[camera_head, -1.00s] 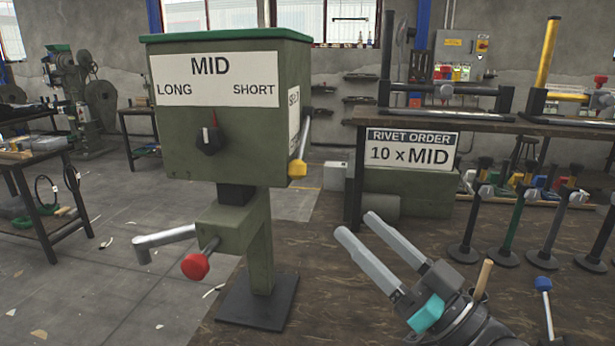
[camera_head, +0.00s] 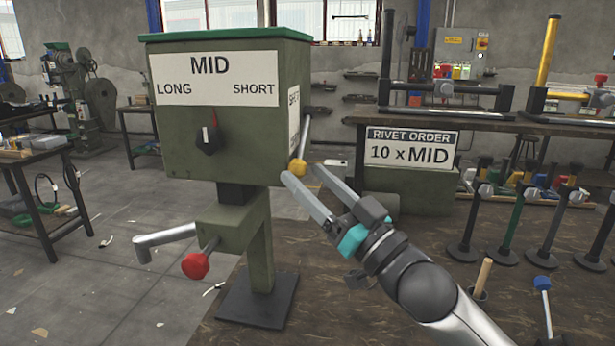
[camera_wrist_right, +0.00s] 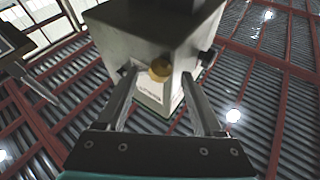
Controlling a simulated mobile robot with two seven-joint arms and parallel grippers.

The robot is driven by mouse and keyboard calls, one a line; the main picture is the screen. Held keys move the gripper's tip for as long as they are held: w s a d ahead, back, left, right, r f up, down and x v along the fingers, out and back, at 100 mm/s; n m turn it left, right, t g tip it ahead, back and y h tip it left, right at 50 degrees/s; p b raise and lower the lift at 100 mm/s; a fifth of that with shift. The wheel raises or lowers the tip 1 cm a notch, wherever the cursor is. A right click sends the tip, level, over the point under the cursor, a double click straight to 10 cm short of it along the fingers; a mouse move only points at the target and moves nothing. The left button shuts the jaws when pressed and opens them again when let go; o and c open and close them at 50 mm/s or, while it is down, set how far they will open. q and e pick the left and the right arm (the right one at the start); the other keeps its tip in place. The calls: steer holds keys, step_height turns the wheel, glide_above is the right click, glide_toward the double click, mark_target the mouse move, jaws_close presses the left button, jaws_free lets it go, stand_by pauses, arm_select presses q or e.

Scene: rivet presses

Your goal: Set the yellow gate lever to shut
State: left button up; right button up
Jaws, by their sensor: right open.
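The yellow gate lever is on the right side of the green press box (camera_head: 235,112). Its grey rod hangs down and ends in a yellow knob (camera_head: 298,167). My right gripper (camera_head: 302,174) is open just below the knob. In the right wrist view the yellow knob (camera_wrist_right: 160,69) shows between and slightly beyond the two open fingertips (camera_wrist_right: 159,80); I cannot tell whether they touch it. A vertical label beside the lever is only partly readable. My left gripper is not in view.
The box front has a black dial (camera_head: 208,139) under a MID, LONG, SHORT sign. Below are a grey crank (camera_head: 165,238) and a red knob (camera_head: 195,266). A bench with a rivet order sign (camera_head: 411,149) and several levers stand to the right.

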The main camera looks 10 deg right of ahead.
steer(key=shift+w+a+r, duration=0.2)
steer(key=shift+w+a, duration=0.1)
steer(key=shift+w, duration=0.1)
steer(key=shift+c, duration=0.2)
jaws_close()
steer(key=shift+d, duration=0.1)
stand_by(1.1)
